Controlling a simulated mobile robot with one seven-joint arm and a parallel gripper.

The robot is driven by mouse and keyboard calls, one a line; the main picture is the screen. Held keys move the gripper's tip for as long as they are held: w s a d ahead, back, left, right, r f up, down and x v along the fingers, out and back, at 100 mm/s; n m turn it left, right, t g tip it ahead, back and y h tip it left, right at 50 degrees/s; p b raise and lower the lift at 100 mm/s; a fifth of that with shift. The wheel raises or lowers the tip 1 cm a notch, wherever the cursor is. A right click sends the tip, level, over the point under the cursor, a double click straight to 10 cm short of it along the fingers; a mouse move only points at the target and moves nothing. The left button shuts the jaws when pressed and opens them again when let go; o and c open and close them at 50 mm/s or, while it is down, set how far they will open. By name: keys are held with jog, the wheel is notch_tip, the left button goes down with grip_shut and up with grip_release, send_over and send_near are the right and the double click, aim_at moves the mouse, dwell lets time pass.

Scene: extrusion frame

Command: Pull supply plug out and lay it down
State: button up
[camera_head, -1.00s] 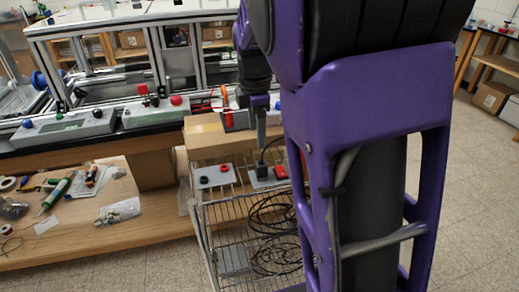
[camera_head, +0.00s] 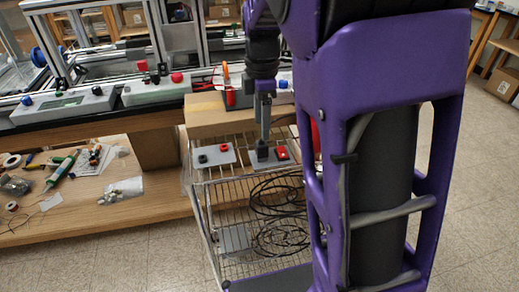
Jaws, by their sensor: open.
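My gripper (camera_head: 263,128) points straight down over the right grey plate (camera_head: 272,167) on the wire cart. Its jaws are open, though the gap between them is too small to make out. A small dark block (camera_head: 262,151), perhaps the supply plug, is right at the fingertips on that plate. I cannot tell whether it stands between the jaws or is seated in a socket. A red part (camera_head: 281,153) sits just right of it. The left grey plate (camera_head: 214,161) carries one dark and one red round part. My arm hides the cart's right side.
Black cable coils (camera_head: 278,215) lie in the wire cart (camera_head: 205,215). A cardboard box (camera_head: 205,112) stands behind the plates. Control boxes (camera_head: 62,106) line the bench at left. Tools lie on the low wooden shelf (camera_head: 95,210). The floor at front left is clear.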

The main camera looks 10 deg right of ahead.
aim_at(262, 143)
notch_tip(262, 143, down, 5)
jog(key=b, duration=0.2)
jog(key=shift+f+b, duration=0.15)
jog(key=shift+b, duration=0.25)
jog(key=shift+f, duration=1.1)
grip_shut()
dwell(1.0)
jog(key=shift+r, duration=0.2)
jog(key=shift+r+p, duration=2.4)
jog(key=shift+r, duration=0.45)
